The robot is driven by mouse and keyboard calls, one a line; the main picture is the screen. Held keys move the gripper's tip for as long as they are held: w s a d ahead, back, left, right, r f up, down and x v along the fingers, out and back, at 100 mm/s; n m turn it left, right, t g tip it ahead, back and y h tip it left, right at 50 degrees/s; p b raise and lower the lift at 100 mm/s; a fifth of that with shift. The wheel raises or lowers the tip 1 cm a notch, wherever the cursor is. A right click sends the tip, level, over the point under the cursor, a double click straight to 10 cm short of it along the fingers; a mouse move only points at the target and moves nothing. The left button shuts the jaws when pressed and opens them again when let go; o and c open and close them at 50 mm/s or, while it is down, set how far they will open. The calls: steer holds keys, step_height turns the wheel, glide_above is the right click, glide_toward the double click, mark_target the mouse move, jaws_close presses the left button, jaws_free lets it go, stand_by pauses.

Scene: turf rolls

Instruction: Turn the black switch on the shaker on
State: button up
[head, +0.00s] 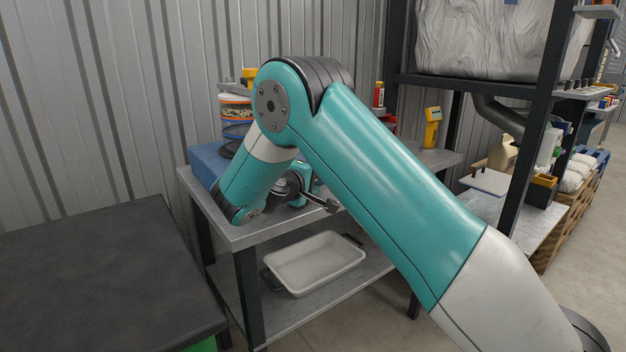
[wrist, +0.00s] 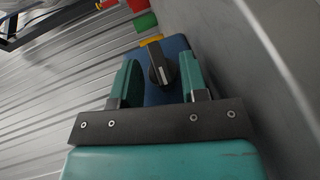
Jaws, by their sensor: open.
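The shaker (head: 208,163) has a blue base with a stack of round sieves (head: 236,108), and it stands on the metal bench at the left. My arm hides much of it in the head view. In the wrist view the blue face of the shaker (wrist: 174,48) carries the black switch (wrist: 159,70), a knob with a pale pointer line. My gripper (wrist: 160,62) is open, with one teal finger on each side of the switch. I cannot tell whether either finger touches it. The switch is hidden in the head view.
The metal bench (head: 238,232) has a lower shelf with a white tray (head: 315,262). A yellow handheld device (head: 432,127) stands on the bench's far right part. A dark-topped table (head: 90,270) is at the left. A corrugated wall (head: 80,100) runs close behind.

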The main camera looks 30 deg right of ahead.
steer(key=c, duration=0.6)
steer(key=shift+o, duration=0.2)
stand_by(0.9)
steer(key=o, duration=0.6)
steer(key=shift+c, duration=0.2)
